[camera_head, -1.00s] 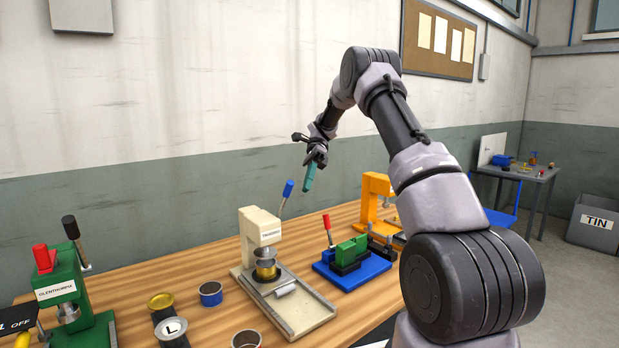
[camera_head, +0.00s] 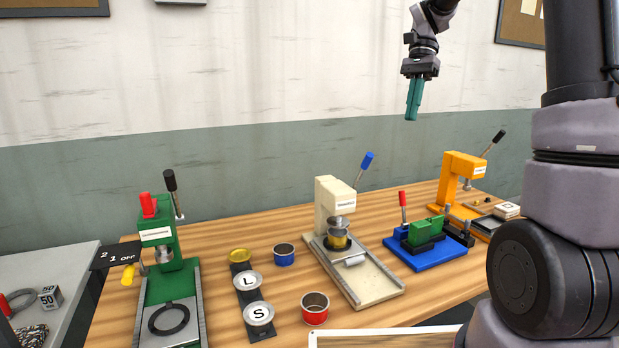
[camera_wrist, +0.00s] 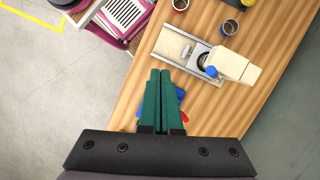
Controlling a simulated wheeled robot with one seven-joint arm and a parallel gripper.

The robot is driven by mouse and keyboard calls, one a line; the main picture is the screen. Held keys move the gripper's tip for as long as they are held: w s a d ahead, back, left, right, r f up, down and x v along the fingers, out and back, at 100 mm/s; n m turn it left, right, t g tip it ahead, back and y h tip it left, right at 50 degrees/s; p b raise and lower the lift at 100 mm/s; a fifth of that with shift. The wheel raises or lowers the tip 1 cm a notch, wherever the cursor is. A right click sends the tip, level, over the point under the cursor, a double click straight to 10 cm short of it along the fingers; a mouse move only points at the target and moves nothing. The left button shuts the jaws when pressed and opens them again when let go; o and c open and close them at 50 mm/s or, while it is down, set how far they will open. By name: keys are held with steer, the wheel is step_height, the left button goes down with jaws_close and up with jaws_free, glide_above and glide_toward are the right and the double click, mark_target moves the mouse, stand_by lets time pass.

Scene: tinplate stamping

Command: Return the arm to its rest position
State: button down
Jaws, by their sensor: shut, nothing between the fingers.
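My gripper (camera_head: 413,99) is raised high above the bench, in front of the pale wall, with its green fingers pointing down. The fingers are together with nothing between them. In the wrist view my gripper (camera_wrist: 163,85) shows its green fingers side by side over the bench, with the cream press (camera_wrist: 182,47) beyond them. The rest of my arm rises at the right side of the head view, and its upper part runs out of the picture.
On the wooden bench (camera_head: 243,226) stand a green press (camera_head: 160,240), a cream press (camera_head: 328,205), a blue-based fixture (camera_head: 428,256) and an orange press (camera_head: 455,180). A blue cup (camera_head: 284,257) and a red cup (camera_head: 315,314) stand among them. The air around my gripper is clear.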

steer(key=s+r+n+t, duration=0.1)
steer(key=s+n+t, duration=0.4)
steer(key=s+t, duration=0.5)
steer(key=s, duration=0.9)
steer(key=shift+d+n+t, duration=0.15)
steer(key=shift+n+t, duration=0.15)
steer(key=shift+t, duration=0.1)
steer(key=shift+r, duration=0.1)
